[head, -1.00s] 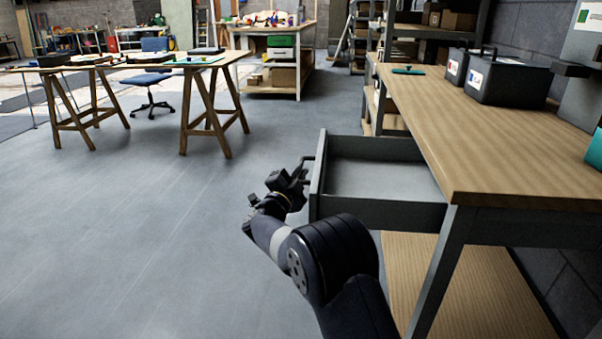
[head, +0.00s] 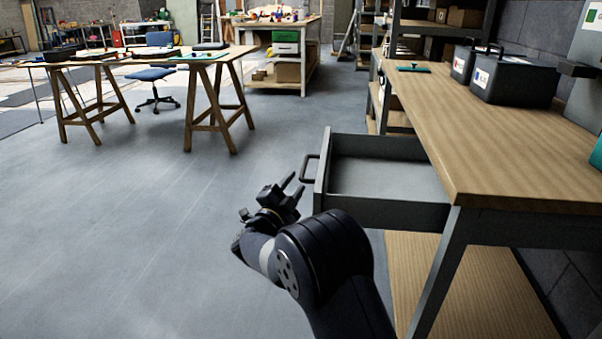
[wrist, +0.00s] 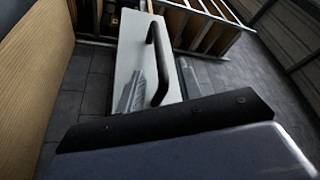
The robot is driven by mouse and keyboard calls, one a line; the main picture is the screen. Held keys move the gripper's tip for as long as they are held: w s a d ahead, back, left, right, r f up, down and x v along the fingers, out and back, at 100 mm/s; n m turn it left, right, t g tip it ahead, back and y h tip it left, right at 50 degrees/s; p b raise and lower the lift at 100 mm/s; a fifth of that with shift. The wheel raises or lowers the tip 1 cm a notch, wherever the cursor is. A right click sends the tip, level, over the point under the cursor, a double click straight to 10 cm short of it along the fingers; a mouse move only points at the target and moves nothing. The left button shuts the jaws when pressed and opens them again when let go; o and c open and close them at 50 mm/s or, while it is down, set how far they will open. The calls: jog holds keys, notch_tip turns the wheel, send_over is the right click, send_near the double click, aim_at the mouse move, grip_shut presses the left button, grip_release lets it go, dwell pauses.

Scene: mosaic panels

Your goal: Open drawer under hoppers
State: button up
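The grey drawer (head: 385,208) stands pulled out from under the wooden workbench top, and its inside looks empty. Its dark bar handle (head: 309,168) is on the front face, at the left; the handle also shows in the wrist view (wrist: 160,62). The hoppers cannot be made out clearly.
The workbench (head: 490,140) carries dark boxes (head: 512,80) and a small green item (head: 413,69). A lower wooden shelf (head: 470,285) lies under it. A trestle table (head: 150,62) and blue chair (head: 152,75) stand at back left. The floor left of my arm is clear.

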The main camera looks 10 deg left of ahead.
aim_at(304, 168)
jog(key=shift+v, duration=2.15)
jog(key=b+x, duration=0.1)
jog(key=x, duration=1)
jog(key=shift+b, duration=0.3)
jog(key=shift+s+d, duration=0.1)
jog(key=shift+d, duration=0.2)
